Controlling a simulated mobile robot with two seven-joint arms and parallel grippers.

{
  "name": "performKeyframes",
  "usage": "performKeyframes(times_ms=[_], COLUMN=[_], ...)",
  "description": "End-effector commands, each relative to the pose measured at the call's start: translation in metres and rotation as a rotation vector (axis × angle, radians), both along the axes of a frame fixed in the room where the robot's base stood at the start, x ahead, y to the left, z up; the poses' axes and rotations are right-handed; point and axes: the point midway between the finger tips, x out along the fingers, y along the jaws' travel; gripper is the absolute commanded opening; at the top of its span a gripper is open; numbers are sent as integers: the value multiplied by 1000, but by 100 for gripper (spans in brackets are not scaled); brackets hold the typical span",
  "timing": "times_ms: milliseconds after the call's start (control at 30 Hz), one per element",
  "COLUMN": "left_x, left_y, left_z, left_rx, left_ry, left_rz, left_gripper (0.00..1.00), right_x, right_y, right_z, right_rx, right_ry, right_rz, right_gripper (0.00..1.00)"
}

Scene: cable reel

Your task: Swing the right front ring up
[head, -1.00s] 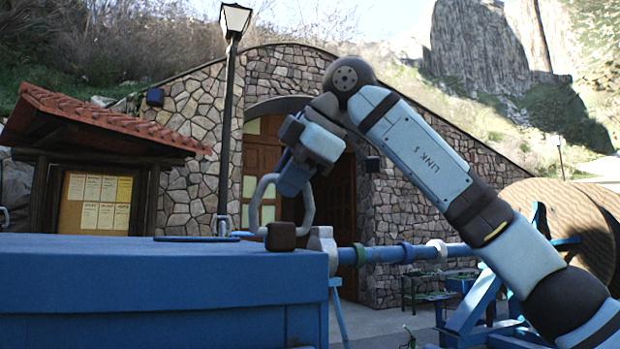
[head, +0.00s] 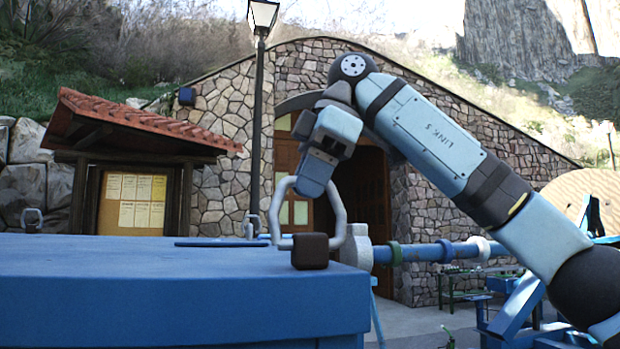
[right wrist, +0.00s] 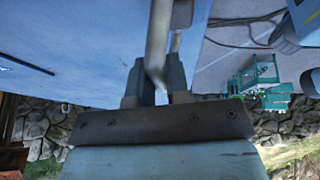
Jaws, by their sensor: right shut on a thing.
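The right front ring (head: 341,215), a light grey metal loop, stands upright at the front right corner of the blue box (head: 180,285). A dark block (head: 310,251) sits on the box top at the ring's foot. My right gripper (head: 311,189) comes down from above and is shut on the top of the ring, hiding part of it. In the right wrist view the ring's grey bar (right wrist: 158,40) runs between the two dark fingers of the gripper (right wrist: 157,82). My left gripper is not in view.
A blue shaft (head: 420,253) runs right from behind the box towards a big wooden reel (head: 575,190). A lamp post (head: 257,130), a notice board (head: 132,203) and a stone wall (head: 225,175) stand behind.

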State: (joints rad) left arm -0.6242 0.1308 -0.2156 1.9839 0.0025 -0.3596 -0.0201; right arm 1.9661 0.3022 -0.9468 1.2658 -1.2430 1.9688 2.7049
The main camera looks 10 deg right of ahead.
Motion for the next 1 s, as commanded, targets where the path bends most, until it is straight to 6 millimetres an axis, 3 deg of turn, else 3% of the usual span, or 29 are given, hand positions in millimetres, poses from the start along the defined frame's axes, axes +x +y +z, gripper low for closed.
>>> performKeyframes(times_ms=[367,400,500,833,1000], left_x=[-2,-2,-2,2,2], left_y=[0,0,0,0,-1], left_z=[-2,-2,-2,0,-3], left_rx=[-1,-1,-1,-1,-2], left_ry=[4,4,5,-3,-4], left_rz=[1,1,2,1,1], left_gripper=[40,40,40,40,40], right_x=[0,0,0,0,-2], right_y=[2,2,2,0,-9], right_z=[-6,-6,-5,1,22], right_rx=[-9,-9,-7,-4,-2], right_ry=[9,9,7,4,2], right_rz=[8,8,7,3,0], right_gripper=[0,21,40,40,40])
